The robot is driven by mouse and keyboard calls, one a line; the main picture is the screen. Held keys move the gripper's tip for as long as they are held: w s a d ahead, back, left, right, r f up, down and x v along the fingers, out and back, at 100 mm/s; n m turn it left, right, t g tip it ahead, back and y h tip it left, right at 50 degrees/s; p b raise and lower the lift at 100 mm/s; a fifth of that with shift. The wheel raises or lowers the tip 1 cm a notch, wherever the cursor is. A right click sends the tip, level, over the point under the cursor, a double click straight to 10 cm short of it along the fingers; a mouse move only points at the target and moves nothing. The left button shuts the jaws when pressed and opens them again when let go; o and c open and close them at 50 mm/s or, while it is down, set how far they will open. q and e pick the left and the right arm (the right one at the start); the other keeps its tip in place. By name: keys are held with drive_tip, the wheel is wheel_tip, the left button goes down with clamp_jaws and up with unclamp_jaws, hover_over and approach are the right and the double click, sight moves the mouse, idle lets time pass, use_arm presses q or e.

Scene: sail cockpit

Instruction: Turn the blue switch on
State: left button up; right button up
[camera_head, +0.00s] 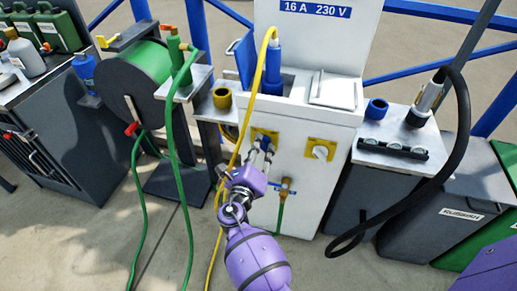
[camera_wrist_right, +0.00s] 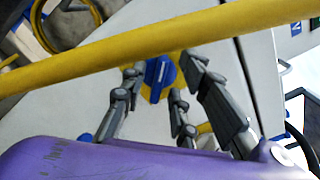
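The blue switch (camera_wrist_right: 157,76) sits on a yellow plate on the white pedestal's front; in the wrist view its handle looks roughly upright. In the head view the yellow plate (camera_head: 263,134) shows, with the switch mostly hidden behind my fingers. My right gripper (camera_head: 262,153) is in front of the plate, pointing at it. In the wrist view the right gripper's grey fingers (camera_wrist_right: 157,103) are spread apart, with the switch seen in the gap between them. The fingers look empty; I cannot tell whether they touch the switch. My left gripper is not in view.
A yellow cable (camera_head: 258,85) hangs from the blue plug and crosses close before the wrist camera. A white switch (camera_head: 320,151) on another yellow plate is to the right. A brass tap (camera_head: 286,188) is below. A green hose reel (camera_head: 143,75) stands left, a black hose (camera_head: 462,130) right.

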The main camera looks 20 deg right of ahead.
drive_tip(key=shift+w+d, duration=0.1)
drive_tip(key=shift+w, duration=0.05)
clamp_jaws()
